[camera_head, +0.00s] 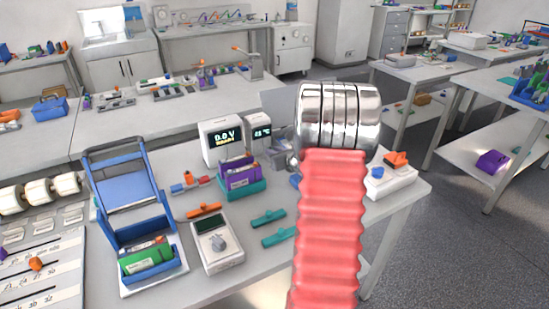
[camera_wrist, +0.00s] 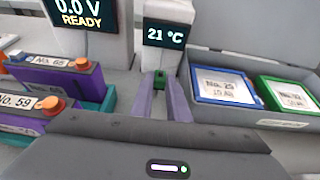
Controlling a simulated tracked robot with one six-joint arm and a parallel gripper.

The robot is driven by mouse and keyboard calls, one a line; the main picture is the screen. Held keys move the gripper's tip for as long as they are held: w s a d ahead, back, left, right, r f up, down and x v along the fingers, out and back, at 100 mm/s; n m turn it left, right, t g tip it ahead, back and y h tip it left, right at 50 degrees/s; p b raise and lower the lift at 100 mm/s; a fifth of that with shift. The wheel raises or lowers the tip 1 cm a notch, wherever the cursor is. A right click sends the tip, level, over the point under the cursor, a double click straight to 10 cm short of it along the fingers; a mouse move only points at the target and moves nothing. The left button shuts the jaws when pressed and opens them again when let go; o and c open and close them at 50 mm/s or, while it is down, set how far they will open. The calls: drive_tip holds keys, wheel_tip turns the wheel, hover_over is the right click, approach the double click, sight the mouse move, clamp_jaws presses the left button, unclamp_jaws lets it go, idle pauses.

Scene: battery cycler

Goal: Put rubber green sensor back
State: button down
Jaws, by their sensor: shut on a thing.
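In the wrist view, the two purple-grey fingers of my gripper (camera_wrist: 163,100) are closed around a small green sensor (camera_wrist: 160,77). Only the sensor's top shows between the fingertips. They are in front of the white temperature unit (camera_wrist: 160,58), whose display reads 21 °C. I cannot tell whether the sensor touches the unit or a holder beneath it. In the head view, the temperature unit (camera_head: 259,118) stands on the bench, right of the voltage display. My arm covers part of the area to its right, and the sensor cannot be made out there.
Purple batteries (camera_wrist: 62,82) stand in a teal holder (camera_wrist: 105,104) left of the gripper. A grey tray (camera_wrist: 205,61) with a blue-framed and a green-framed cell is close on the right. The voltage unit (camera_head: 220,139) reads 0.0 V. A blue frame (camera_head: 122,190) stands farther left.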

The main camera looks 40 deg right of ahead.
drive_tip(key=shift+f, duration=1.2)
drive_tip(key=shift+f, duration=0.6)
drive_tip(key=c, duration=1.7)
unclamp_jaws()
drive_tip(key=shift+r, duration=0.1)
drive_tip(key=shift+r, duration=0.6)
drive_tip(key=v, duration=1.2)
drive_tip(key=shift+s+f, duration=0.1)
